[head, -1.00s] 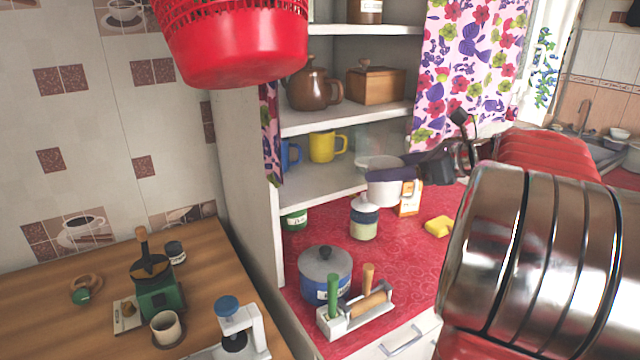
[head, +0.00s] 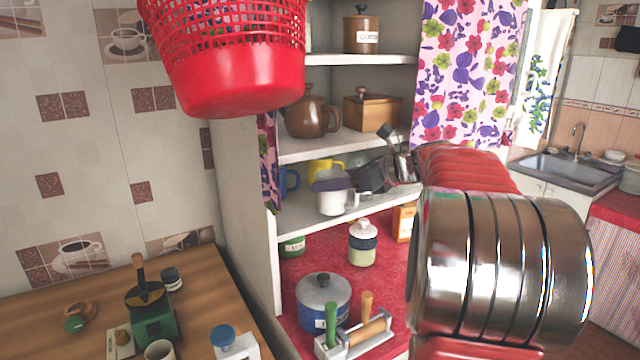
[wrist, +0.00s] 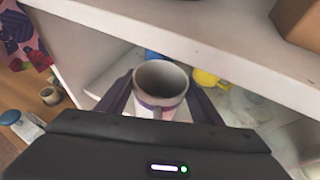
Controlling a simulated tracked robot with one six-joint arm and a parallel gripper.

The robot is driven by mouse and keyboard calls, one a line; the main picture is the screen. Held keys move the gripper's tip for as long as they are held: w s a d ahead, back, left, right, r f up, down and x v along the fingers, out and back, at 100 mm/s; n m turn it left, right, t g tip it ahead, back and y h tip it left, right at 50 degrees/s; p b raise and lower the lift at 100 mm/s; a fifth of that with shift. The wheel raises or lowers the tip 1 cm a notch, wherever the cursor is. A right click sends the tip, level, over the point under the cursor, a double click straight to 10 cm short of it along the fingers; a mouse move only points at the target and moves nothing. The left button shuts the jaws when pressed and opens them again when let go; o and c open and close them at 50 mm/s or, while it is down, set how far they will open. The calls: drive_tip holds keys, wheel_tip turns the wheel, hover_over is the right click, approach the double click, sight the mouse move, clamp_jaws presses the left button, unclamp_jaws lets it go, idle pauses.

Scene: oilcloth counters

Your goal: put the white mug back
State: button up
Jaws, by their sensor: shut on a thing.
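The white mug (head: 332,203) is upright in my gripper (head: 335,183), in front of the cupboard's lower shelf (head: 352,212). In the wrist view the white mug (wrist: 160,80) shows its open, empty-looking mouth, with a dark purple finger on each side of it. My gripper is shut on it. Behind it on the shelf are a yellow mug (head: 318,168), partly hidden, and a blue mug (head: 288,181). Both also show in the wrist view, the blue mug (wrist: 153,54) mostly hidden and the yellow mug (wrist: 206,78) to the right. Whether the white mug touches the shelf is unclear.
A brown teapot (head: 312,118) and wooden box (head: 372,112) stand on the shelf above. A red basket (head: 235,85) hangs at upper left. A jar (head: 362,243), a lidded pot (head: 323,298) and a tool holder (head: 352,342) stand on the red counter. A flowered curtain (head: 465,65) hangs right.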

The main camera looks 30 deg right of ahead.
sight(320, 176)
drive_tip(key=shift+w, duration=0.15)
drive_tip(key=shift+w+a+r, duration=0.1)
drive_tip(key=shift+w+a, duration=0.05)
drive_tip(key=shift+w, duration=0.1)
drive_tip(key=w, duration=0.1)
drive_tip(key=w+a, duration=0.1)
drive_tip(key=w, duration=0.1)
drive_tip(key=shift+w+a, duration=0.1)
drive_tip(key=shift+f, duration=0.8)
drive_tip(key=o, duration=1.3)
drive_tip(key=shift+f, duration=0.1)
